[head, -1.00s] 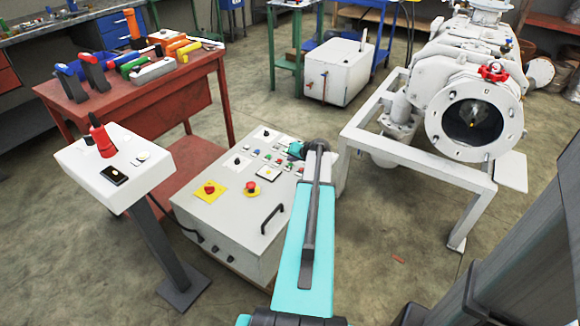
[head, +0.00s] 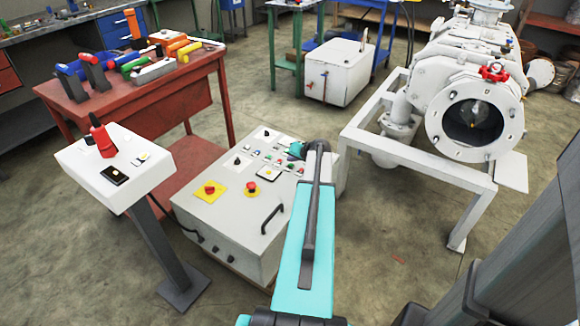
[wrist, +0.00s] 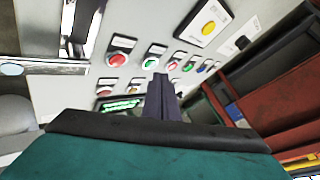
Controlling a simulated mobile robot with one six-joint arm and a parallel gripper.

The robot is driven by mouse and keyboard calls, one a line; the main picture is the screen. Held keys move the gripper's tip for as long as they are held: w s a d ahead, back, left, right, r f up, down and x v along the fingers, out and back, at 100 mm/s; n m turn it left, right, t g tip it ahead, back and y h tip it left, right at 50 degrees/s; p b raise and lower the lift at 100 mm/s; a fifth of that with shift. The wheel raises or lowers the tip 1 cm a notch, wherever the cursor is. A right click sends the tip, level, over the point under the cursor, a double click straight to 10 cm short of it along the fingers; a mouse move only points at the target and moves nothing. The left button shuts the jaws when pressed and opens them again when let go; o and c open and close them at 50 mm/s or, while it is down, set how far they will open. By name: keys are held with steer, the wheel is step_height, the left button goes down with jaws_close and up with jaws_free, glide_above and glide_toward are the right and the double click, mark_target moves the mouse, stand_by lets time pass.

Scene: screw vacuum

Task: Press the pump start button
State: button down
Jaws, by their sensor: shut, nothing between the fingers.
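The grey control cabinet (head: 232,226) carries several buttons on its sloping top. In the wrist view its panel (wrist: 85,85) shows a red button (wrist: 117,60), a green button (wrist: 150,62), another red button (wrist: 172,65) and a second green one (wrist: 187,66). No label is readable, so I cannot tell which is pump start. My gripper (wrist: 161,80) is shut and empty, its dark fingertips close in front of the button rows, just below the first green button in the picture. I cannot tell if it touches the panel. In the head view my arm hides part of the panel.
A yellow button (wrist: 208,28) sits on a white plate. Red emergency buttons on yellow plates (head: 208,190) and a black handle (head: 271,217) are on the cabinet's near side. A white pedestal box (head: 118,170) stands left, the white pump (head: 470,110) right.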

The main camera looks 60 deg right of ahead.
steer(key=shift+f, duration=0.1)
stand_by(0.6)
steer(key=shift+f+b, duration=0.35)
steer(key=shift+b, duration=0.1)
steer(key=shift+f+b, duration=0.35)
steer(key=shift+f, duration=0.1)
stand_by(0.9)
steer(key=shift+r, duration=0.15)
steer(key=shift+r+p, duration=0.35)
steer(key=shift+r, duration=0.4)
stand_by(0.4)
steer(key=shift+r+p, duration=1.15)
steer(key=shift+r, duration=1.35)
